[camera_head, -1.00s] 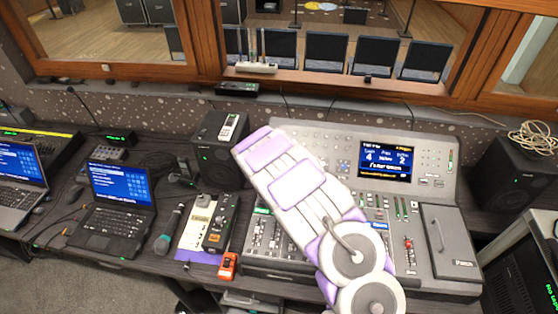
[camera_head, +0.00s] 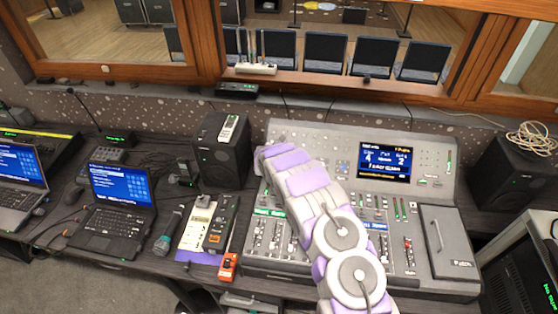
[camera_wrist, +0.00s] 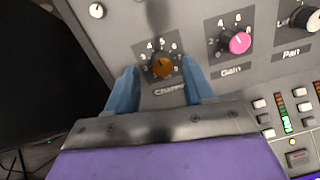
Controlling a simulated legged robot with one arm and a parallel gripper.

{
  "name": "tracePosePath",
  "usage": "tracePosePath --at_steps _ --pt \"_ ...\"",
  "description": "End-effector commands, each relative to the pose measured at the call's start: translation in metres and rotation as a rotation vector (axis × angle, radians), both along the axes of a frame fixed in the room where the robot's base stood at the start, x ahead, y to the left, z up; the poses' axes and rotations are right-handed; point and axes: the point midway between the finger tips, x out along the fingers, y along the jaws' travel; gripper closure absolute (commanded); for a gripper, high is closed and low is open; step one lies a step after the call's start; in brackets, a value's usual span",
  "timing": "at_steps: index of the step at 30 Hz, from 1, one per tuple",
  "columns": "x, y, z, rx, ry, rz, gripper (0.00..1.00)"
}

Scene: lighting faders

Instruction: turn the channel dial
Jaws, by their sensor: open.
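The channel dial (camera_wrist: 162,67) is a brown-orange knob on the grey console panel in the wrist view. Numbers ring it and a partly covered "Channel" label lies below it. My gripper (camera_wrist: 160,82) is open, with one blue finger on the left of the dial and one on the right. I cannot tell whether either finger touches the knob. In the head view my white and purple arm reaches over the lighting console (camera_head: 437,135), and my gripper and the dial are hidden behind it.
A pink gain knob (camera_wrist: 240,42) and a black and white pan knob (camera_wrist: 305,18) sit to the right of the dial. A white knob (camera_wrist: 97,10) is at upper left. In the head view a speaker (camera_head: 222,150) stands just left of the console.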

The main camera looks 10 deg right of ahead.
Motion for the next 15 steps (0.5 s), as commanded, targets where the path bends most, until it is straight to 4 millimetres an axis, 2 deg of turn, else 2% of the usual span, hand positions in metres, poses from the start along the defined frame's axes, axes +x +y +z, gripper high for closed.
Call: tracePosePath --at_steps 6,15 --pt "0.0073 -0.0039 -0.0099 -0.001 0.002 0.0 0.48" --pt "0.0094 -0.0056 -0.0112 -0.002 0.001 -0.001 0.48"
